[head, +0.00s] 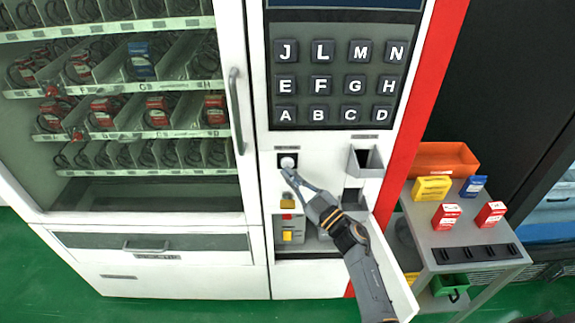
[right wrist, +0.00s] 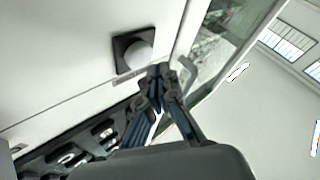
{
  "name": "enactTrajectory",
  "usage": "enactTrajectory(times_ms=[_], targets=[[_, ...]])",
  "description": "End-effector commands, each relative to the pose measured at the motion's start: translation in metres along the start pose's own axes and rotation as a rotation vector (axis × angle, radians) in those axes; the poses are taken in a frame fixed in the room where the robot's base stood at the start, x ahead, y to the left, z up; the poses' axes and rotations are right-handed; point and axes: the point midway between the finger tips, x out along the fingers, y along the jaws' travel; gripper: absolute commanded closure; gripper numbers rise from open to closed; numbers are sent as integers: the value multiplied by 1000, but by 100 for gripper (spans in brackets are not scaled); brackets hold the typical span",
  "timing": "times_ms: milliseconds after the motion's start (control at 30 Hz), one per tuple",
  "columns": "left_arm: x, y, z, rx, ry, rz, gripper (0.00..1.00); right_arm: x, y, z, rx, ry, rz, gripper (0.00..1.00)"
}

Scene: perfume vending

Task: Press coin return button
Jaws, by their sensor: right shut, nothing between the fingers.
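The coin return button (head: 288,161) is a round white knob on a black square plate, on the white front panel of the vending machine below the letter keypad. It also shows in the right wrist view (right wrist: 138,56). My right gripper (head: 287,172) is shut and empty, its fingertips just below the button in the head view. In the right wrist view the fingertips (right wrist: 159,70) are close beside the button; I cannot tell whether they touch it. My left gripper is not in view.
The letter keypad (head: 335,80) is above the button. A coin tray (head: 365,160) juts out to the right. An open panel door (head: 392,270) stands near my right arm. A side table (head: 465,245) with several small boxes and an orange bin (head: 443,158) is at the right.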

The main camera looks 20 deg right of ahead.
Motion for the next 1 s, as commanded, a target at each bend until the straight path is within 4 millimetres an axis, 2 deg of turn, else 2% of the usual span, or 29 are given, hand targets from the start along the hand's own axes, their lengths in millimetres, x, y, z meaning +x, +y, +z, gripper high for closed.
enactTrajectory(times_ms=[1000], targets=[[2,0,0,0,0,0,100,5,4,4,-1,0,-1,100]])
